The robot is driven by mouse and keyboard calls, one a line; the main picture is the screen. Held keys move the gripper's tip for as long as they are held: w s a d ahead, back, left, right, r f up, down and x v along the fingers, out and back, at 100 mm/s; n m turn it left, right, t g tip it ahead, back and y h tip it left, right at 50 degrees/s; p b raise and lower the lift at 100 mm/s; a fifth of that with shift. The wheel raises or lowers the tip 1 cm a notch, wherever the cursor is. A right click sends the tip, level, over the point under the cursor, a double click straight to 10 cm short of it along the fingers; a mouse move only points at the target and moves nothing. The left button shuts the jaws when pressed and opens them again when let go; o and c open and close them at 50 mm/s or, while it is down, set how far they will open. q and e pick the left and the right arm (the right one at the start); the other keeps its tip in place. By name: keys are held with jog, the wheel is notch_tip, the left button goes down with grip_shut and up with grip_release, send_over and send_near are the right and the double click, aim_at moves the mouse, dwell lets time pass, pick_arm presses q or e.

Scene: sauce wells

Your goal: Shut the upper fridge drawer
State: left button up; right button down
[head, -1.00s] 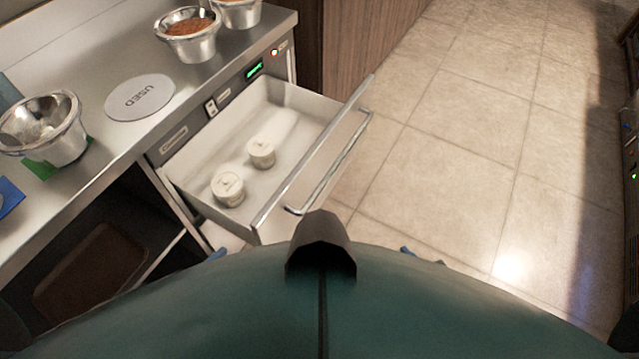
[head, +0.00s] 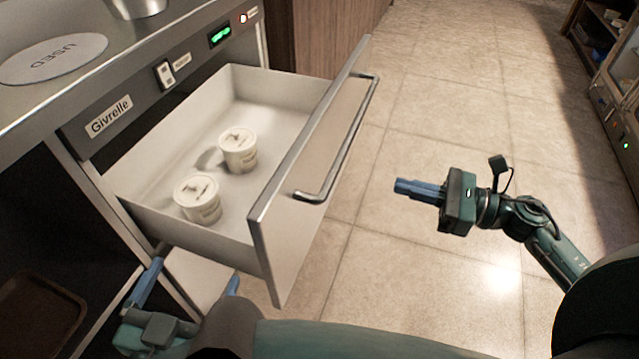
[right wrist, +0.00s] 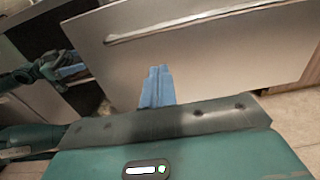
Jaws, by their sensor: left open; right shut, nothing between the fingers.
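The upper fridge drawer (head: 285,228) is pulled well out from under the steel counter, with a bar handle (head: 340,140) on its front. Two white lidded tubs stand inside, one nearer (head: 197,198) and one farther back (head: 238,150). My right gripper (head: 398,187) is shut and empty, to the right of the drawer front and apart from it. In the right wrist view its blue fingers (right wrist: 157,86) point at the drawer front (right wrist: 215,50). My left gripper (head: 190,285) is open and empty at the lower left, below the drawer's near corner.
A brown tray (head: 40,315) lies in the open shelf below. The tiled floor right of the drawer is clear. A cabinet (head: 610,90) stands at the far right.

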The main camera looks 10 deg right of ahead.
aim_at(317, 165)
jog(key=x, duration=1.4)
jog(key=shift+a, duration=0.1)
